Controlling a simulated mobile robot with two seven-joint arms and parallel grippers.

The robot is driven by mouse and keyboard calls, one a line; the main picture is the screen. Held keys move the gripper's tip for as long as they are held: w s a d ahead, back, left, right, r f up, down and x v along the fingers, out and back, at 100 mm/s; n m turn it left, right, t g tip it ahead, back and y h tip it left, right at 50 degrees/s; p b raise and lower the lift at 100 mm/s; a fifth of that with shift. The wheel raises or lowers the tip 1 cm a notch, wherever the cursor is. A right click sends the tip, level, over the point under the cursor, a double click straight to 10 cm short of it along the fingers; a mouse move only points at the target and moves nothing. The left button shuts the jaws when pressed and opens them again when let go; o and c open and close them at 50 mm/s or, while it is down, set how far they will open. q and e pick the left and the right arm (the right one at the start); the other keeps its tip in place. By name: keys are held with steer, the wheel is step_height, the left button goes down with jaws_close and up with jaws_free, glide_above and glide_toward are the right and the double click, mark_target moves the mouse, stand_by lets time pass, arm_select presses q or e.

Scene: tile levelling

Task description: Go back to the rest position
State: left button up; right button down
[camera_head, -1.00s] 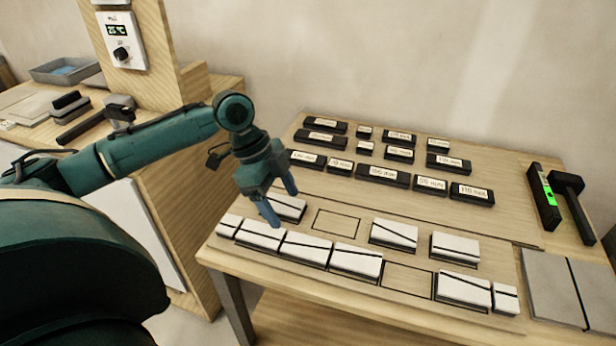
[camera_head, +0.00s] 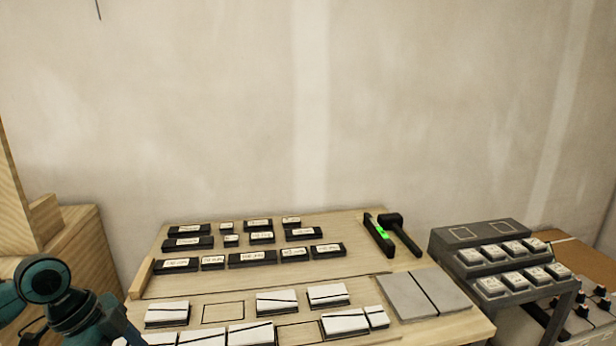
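My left arm shows at the bottom left corner. Only a small part of my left gripper (camera_head: 128,335) shows there, cut by the bottom edge, so I cannot tell whether it is open or shut. My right gripper is out of view. The wooden table (camera_head: 365,280) stands in the lower middle. White tiles with dark lines, such as this white tile (camera_head: 276,302), lie on its front part around an empty outlined slot (camera_head: 223,312). Black labelled blocks (camera_head: 252,258) lie in rows behind them.
A green-marked level (camera_head: 379,233) and a black mallet (camera_head: 400,236) lie at the table's right, behind two grey slabs (camera_head: 422,293). A grey stepped rack (camera_head: 455,248) with several small pieces stands further right. A wooden cabinet (camera_head: 65,245) stands at left. The wall behind is bare.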

arm_select(q)
steer(key=s+d+f+n+t+h+p, duration=0.2)
steer(key=d+f+n+t+p, duration=0.15)
steer(key=d+f, duration=0.85)
steer(key=s+d+f+n+t+y+p, duration=0.1)
steer(key=s+d+f+n+t+y, duration=0.1)
steer(key=s+n+t, duration=0.4)
steer(key=s+d+n+y, duration=0.1)
steer(key=s+d+n, duration=0.1)
steer(key=s, duration=0.2)
steer(key=shift+d+f+n+p, duration=0.3)
steer(key=shift+n, duration=0.05)
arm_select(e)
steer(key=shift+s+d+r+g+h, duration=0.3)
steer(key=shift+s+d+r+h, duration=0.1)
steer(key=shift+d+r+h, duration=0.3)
